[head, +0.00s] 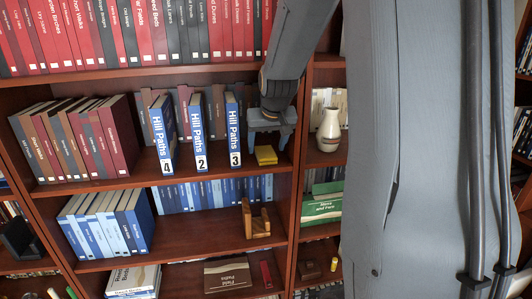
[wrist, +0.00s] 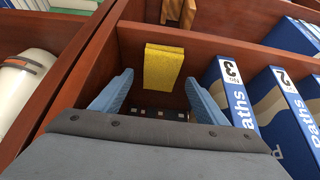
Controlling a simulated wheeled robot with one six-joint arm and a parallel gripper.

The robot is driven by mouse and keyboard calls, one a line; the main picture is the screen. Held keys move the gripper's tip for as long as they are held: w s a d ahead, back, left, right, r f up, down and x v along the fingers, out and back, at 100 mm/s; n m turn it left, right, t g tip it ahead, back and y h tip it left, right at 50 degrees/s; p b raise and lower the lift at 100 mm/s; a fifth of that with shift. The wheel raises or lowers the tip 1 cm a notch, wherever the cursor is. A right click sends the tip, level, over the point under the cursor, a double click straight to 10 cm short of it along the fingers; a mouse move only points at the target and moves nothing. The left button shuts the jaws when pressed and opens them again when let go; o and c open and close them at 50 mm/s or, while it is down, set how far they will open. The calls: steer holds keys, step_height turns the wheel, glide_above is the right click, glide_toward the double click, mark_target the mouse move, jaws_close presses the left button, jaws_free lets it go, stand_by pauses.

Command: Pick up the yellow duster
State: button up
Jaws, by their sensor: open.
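The yellow duster (head: 265,155) is a small yellow block on a wooden shelf, to the right of the blue "Hill Paths" volume 3 (head: 233,130). In the wrist view the duster (wrist: 164,68) lies ahead, near the shelf's front edge, in line with the gap between my fingers. My gripper (head: 270,140) is just above and behind the duster in the head view. In the wrist view my gripper (wrist: 155,95) is open, with one blue finger on each side and nothing between them. The fingers appear apart from the duster.
Blue volumes 2 (head: 200,130) and 4 (head: 163,133) stand left of volume 3. A wooden upright divider (head: 304,150) is close on the right, with a white vase (head: 329,130) beyond it. A wooden bookend (head: 256,220) stands on the shelf below.

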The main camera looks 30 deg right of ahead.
mark_target(266, 153)
steer(key=shift+p+x, duration=0.3)
steer(key=shift+x, duration=0.95)
steer(key=c, duration=1.2)
steer(key=shift+s+r+b, duration=0.15)
steer(key=shift+r+b, duration=0.2)
steer(key=shift+b, duration=0.15)
step_height(266, 153, up, 6)
steer(key=shift+f+b, duration=0.1)
steer(key=shift+b, duration=1.1)
steer(key=s+a+p, duration=0.1)
steer(key=s+a, duration=0.1)
steer(key=s, duration=0.7)
steer(key=s+a+p, duration=0.1)
steer(key=s+a, duration=0.2)
steer(key=s, duration=0.7)
steer(key=shift+a+r, duration=0.25)
steer(key=shift+r, duration=0.05)
